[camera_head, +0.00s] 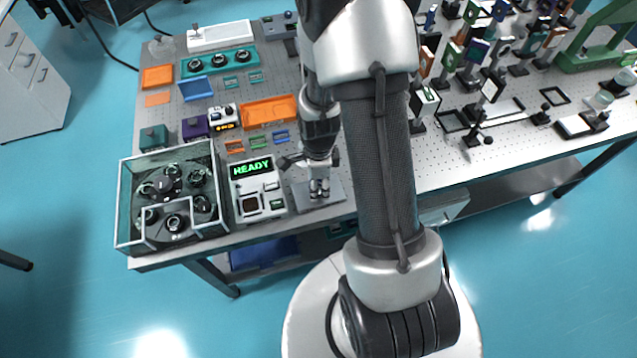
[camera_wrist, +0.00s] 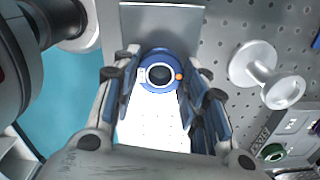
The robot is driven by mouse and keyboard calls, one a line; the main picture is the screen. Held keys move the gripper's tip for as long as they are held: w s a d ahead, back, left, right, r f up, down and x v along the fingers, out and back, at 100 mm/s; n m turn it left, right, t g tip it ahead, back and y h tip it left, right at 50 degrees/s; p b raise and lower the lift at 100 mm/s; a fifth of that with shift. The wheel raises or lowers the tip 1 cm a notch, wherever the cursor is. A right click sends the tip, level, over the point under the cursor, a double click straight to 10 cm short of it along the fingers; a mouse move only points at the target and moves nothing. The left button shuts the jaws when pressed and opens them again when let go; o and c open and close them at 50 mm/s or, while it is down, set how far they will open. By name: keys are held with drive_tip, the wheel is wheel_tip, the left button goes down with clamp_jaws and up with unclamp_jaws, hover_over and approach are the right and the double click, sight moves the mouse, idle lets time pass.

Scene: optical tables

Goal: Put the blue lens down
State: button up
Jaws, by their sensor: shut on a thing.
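The blue lens (camera_wrist: 160,88) shows in the wrist view as a blue ring with a dark round centre, a pale mark on its left and an orange dot on its right. My gripper (camera_wrist: 160,73) has its fingers on both sides of the blue ring and is shut on it. A flat grey plate (camera_wrist: 160,18) shows just beyond the lens. In the head view my gripper (camera_head: 319,187) points down over a grey plate (camera_head: 334,198) near the table's front edge. The lens cannot be made out there, and whether it touches anything below is unclear.
A device reading READY (camera_head: 247,186) stands just left of my gripper. A clear-walled tray (camera_head: 124,215) with several black round parts is farther left. A white spool-shaped piece (camera_wrist: 268,75) is close on the right in the wrist view. Many mounted optics crowd the table's right side.

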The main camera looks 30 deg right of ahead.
drive_tip(key=shift+f, duration=0.1)
drive_tip(key=shift+f, duration=0.2)
drive_tip(key=o, duration=1.1)
drive_tip(key=shift+r, duration=0.1)
drive_tip(key=shift+c, duration=0.2)
